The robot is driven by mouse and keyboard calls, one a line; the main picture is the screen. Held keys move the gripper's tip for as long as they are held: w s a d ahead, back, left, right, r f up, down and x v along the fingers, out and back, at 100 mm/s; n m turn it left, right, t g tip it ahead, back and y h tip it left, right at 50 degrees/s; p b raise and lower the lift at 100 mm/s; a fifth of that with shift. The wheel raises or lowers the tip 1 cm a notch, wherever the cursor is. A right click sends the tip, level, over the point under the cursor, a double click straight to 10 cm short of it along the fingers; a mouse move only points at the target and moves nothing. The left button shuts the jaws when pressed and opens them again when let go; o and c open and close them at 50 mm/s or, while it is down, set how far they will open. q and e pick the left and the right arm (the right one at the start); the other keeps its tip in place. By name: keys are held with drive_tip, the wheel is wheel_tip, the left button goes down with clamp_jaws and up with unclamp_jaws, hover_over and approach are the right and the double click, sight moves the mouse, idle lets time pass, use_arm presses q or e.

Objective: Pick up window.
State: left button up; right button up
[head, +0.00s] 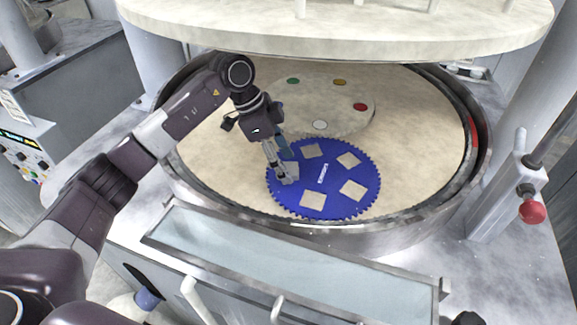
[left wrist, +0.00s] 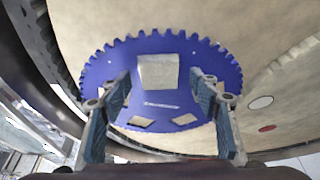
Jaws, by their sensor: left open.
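A blue toothed carrier disc (head: 330,175) lies on the tan round platen, with several pale square windows set in it. Windows show at the top (head: 312,150), right (head: 348,159), lower right (head: 353,190) and bottom (head: 312,199). My left gripper (head: 285,175) points down over the disc's left side, where its fingers partly hide another pale square. In the left wrist view, my left gripper (left wrist: 158,82) is open, with one finger on each side of a pale window (left wrist: 158,71). Clear space shows between that window and both fingers.
A pale round plate (head: 335,112) with green, yellow, red and white dots lies behind the blue disc. A metal rim (head: 340,238) surrounds the platen. A large upper plate (head: 340,30) hangs above. A post with a red knob (head: 531,211) stands at right.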

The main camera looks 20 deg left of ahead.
use_arm(q)
drive_tip(key=shift+d+f, duration=0.1)
drive_tip(key=shift+f, duration=0.25)
drive_tip(key=shift+c, duration=0.3)
drive_tip(key=shift+s, duration=0.15)
drive_tip(key=c, duration=1.3)
drive_tip(key=shift+f, duration=0.1)
